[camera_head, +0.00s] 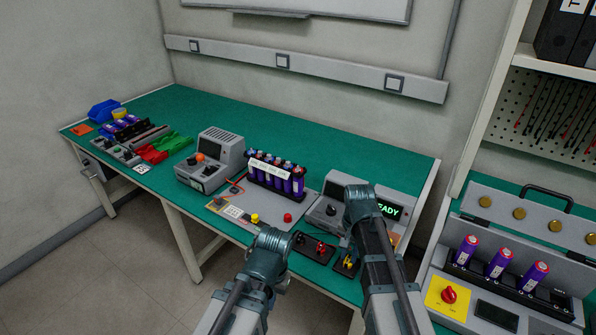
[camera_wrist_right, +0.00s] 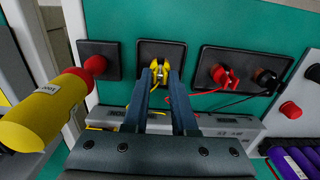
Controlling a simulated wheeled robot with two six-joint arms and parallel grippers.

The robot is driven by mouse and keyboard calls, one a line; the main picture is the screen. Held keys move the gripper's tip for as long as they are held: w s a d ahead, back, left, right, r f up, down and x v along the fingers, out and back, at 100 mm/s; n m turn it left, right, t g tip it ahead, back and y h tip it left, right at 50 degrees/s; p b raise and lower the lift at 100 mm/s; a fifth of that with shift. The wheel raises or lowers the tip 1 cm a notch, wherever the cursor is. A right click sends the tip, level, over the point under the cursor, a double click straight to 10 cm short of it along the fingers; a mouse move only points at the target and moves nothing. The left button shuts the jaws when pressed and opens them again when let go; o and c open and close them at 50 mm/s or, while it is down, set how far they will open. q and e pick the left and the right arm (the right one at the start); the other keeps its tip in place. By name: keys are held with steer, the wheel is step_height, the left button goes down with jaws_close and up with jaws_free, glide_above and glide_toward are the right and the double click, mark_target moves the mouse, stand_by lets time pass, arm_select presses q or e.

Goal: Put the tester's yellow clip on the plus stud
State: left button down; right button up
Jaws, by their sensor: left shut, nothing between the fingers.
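The yellow clip (camera_wrist_right: 160,72) sits on a small black pad (camera_wrist_right: 150,54) in the right wrist view; it also shows in the head view (camera_head: 348,262). My right gripper (camera_wrist_right: 160,82) is open, its two fingers apart, with their tips close to either side of the clip. Whether they touch it I cannot tell. In the head view my right wrist hides its fingers. My left gripper (camera_head: 270,240) is shut and empty, left of the pads. The tester (camera_head: 388,210) has a lit green display, partly hidden by my right arm. A red stud-like cap (camera_head: 287,217) stands on a grey plate; its marking is unreadable.
A longer black pad (camera_wrist_right: 252,75) holds a red clip (camera_wrist_right: 224,76) and a black one. A purple cell pack (camera_head: 276,172) stands behind the plate. The bench's back strip is clear.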

steer(key=shift+r+p, duration=2)
jaws_close()
steer(key=shift+r+p, duration=0.7)
steer(key=shift+f+b, duration=2.1)
steer(key=shift+f, duration=0.05)
steer(key=shift+f, duration=0.1)
steer(key=shift+f+b, duration=0.2)
steer(key=shift+b, duration=0.15)
steer(key=shift+f, duration=0.25)
